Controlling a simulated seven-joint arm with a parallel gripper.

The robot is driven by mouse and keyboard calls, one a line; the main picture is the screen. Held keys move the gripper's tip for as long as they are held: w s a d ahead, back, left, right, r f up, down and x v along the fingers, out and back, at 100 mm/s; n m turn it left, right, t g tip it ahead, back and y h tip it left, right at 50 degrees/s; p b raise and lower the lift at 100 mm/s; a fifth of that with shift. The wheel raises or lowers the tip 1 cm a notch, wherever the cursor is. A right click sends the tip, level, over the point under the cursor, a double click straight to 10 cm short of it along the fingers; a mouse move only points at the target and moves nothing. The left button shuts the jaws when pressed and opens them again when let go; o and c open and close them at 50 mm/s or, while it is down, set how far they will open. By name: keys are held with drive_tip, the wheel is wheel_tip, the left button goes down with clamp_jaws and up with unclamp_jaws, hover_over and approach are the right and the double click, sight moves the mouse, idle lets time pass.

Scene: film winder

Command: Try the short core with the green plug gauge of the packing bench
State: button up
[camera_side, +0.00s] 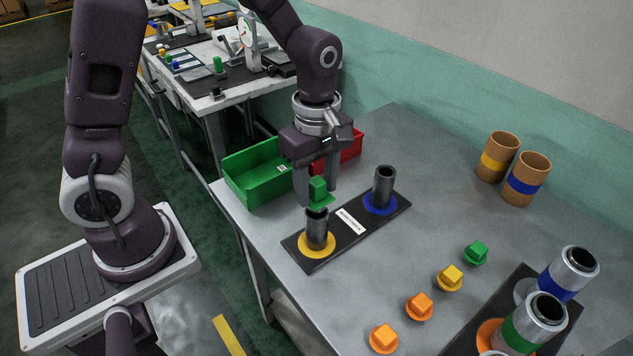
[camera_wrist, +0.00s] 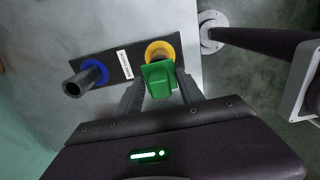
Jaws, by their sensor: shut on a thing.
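My gripper (camera_side: 318,190) points down and is shut on a green plug gauge (camera_side: 319,198), which has a square grip and a wider flange. The gauge is right over the mouth of a dark tube core (camera_side: 317,231) standing upright on a yellow ring; this core looks the shorter of the two. I cannot tell whether the gauge's lower end is inside the bore. In the wrist view the green gauge (camera_wrist: 158,78) sits between the fingers and hides the core beneath. The other dark core (camera_side: 383,187) stands upright on a blue ring (camera_wrist: 95,72).
Both cores stand on a black labelled board (camera_side: 350,221). A green bin (camera_side: 258,172) and a red bin (camera_side: 352,147) are behind. Another green plug (camera_side: 476,252), a yellow plug (camera_side: 450,278) and orange plugs lie in front. Banded brown tubes (camera_side: 498,157) and metal cylinders (camera_side: 568,272) stand right.

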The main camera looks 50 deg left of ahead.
drive_tip(key=shift+f, duration=1.75)
drive_tip(key=shift+r, duration=0.1)
idle(0.7)
drive_tip(key=shift+r, duration=2.7)
